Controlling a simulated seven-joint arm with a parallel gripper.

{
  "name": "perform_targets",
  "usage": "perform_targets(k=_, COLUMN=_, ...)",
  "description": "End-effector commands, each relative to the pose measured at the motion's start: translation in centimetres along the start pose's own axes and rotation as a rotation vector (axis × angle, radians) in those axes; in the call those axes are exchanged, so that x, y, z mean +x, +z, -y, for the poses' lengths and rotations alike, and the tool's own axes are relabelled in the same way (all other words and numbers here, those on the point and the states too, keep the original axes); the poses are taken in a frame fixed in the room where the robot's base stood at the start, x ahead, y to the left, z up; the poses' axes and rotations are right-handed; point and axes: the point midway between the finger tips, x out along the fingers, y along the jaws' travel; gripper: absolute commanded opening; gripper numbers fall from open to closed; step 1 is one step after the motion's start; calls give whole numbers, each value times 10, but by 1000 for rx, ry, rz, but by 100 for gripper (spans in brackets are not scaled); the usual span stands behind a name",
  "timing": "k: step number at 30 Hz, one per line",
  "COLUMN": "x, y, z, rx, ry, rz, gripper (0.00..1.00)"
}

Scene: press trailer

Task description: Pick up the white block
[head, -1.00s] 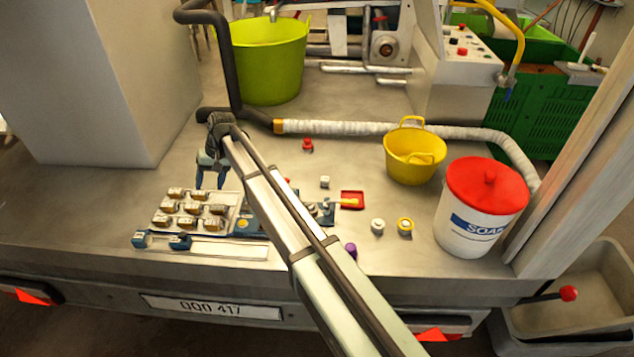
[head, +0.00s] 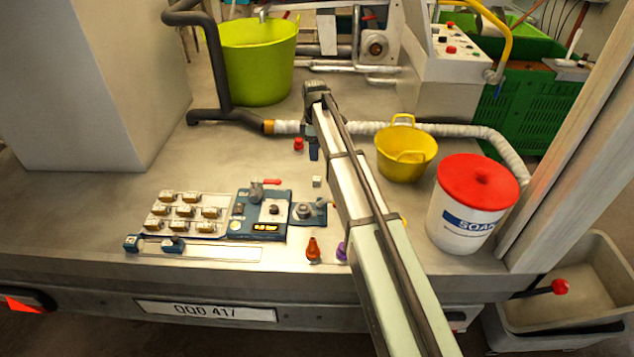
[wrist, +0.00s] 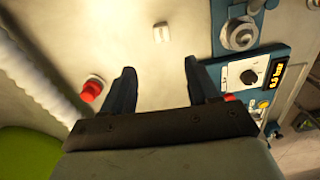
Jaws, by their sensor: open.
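The small white block (head: 316,181) sits on the grey metal deck in the head view, to the right of the blue control panel. It also shows in the wrist view as a small pale block (wrist: 161,32), beyond the fingertips and roughly in line with the space between them. My gripper (wrist: 160,68) is open with nothing between its two dark blue fingers. In the head view my gripper (head: 314,152) hangs just behind the block, partly hidden by my arm. Its height above the deck is hard to tell.
A red knob (head: 299,144) stands left of my gripper. The blue panel (head: 245,224) with dials and a tray of several labelled blocks (head: 188,227) lie front left. A yellow basket (head: 404,160) and a soap bucket (head: 470,205) stand right. A ribbed hose runs behind.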

Motion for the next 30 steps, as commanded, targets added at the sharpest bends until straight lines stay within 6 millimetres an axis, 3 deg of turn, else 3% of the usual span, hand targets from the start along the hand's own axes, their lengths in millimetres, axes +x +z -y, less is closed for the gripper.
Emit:
perform_targets(k=12, x=66, y=0, z=1, rx=1, ry=-2, rz=-1, gripper=60)
perform_targets(k=23, x=84, y=1, z=2, rx=1, ry=-1, rz=-1, gripper=60)
perform_targets(k=30, x=111, y=7, z=5, rx=2, ry=-2, rz=-1, gripper=60)
